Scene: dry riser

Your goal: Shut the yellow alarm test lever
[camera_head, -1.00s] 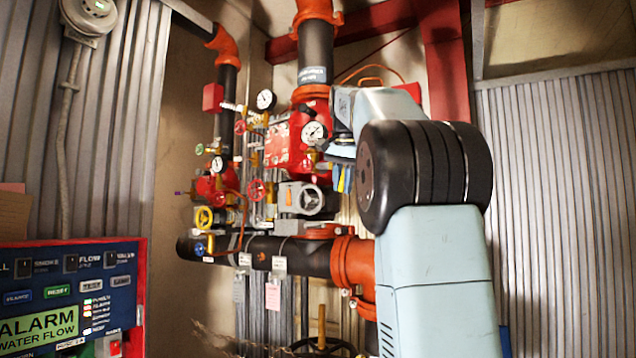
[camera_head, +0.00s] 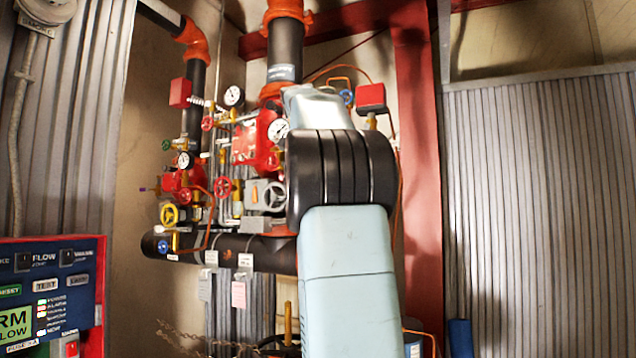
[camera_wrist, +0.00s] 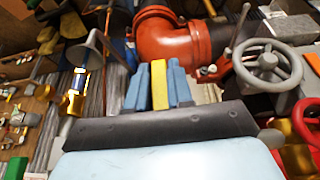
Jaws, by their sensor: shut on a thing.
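In the wrist view the blue fingers of my gripper (camera_wrist: 157,68) are closed on a flat yellow piece, the yellow alarm test lever (camera_wrist: 158,88). It stands between them like a strip, and the rest of it and its pivot are hidden. Whether the lever is open or shut cannot be told. In the head view my own arm covers the gripper and the lever.
Dark pipes with orange couplings, red valve bodies and gauges (camera_head: 234,96) stand around my arm. An alarm panel (camera_head: 50,290) is at the left; a red post (camera_head: 420,150) stands at the right.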

